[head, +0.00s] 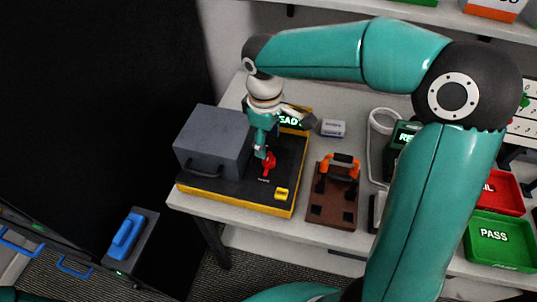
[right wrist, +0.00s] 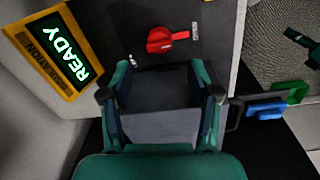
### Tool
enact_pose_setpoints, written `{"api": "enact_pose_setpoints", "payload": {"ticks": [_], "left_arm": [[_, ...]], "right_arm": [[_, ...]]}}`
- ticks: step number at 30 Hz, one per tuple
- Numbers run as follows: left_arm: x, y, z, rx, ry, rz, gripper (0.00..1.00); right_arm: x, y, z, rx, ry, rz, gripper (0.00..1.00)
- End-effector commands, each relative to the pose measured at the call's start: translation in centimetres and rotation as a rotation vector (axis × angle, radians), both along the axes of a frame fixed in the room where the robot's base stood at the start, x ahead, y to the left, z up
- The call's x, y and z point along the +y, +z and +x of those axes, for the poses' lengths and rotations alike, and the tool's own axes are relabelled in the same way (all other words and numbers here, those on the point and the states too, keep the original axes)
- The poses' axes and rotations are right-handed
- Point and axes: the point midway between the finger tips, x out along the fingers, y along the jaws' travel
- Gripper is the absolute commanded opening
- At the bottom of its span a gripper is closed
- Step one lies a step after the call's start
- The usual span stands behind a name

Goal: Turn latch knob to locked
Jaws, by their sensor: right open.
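The red latch knob (head: 268,163) stands on the black top of a yellow-edged tester (head: 235,193), to the right of its grey box (head: 212,142). In the right wrist view the knob (right wrist: 160,40) lies beyond the fingertips, its narrow end pointing right, with a small white label near that end. My right gripper (head: 263,148) comes down just above and beside the knob. In the right wrist view its fingers (right wrist: 162,75) are apart, with the grey box behind the gap and nothing held. I cannot tell whether a finger touches the knob. My left gripper is not in view.
A lit READY screen (right wrist: 62,49) stands on the tester's back edge. A brown board (head: 333,204) with an orange-handled tool (head: 341,172) lies to the right. Red (head: 497,193) and green PASS trays (head: 500,241) sit at far right. My right arm covers part of the table.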

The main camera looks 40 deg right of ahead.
Motion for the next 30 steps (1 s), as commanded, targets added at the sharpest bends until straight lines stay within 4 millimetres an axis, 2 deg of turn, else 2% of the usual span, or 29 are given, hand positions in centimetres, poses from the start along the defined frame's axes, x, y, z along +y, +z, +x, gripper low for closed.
{"api": "enact_pose_setpoints", "payload": {"ticks": [3, 10, 15, 24, 30], "left_arm": [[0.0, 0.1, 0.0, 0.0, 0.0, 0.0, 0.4], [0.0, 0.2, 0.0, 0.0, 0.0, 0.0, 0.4], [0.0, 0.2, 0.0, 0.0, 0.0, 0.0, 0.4], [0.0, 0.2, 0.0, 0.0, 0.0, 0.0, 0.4], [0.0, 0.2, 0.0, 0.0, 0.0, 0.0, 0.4]], "right_arm": [[-0.2, -2.7, 0.0, 0.007, -0.001, 0.0, 0.61], [-0.4, -6.1, 0.1, 0.002, -0.001, 0.0, 0.61], [-0.4, -7.1, 0.2, 0.0, -0.001, 0.001, 0.61], [-0.4, -7.3, 0.2, -0.001, 0.0, 0.0, 0.61], [-0.4, -7.2, 0.2, -0.001, 0.0, 0.0, 0.28]]}}
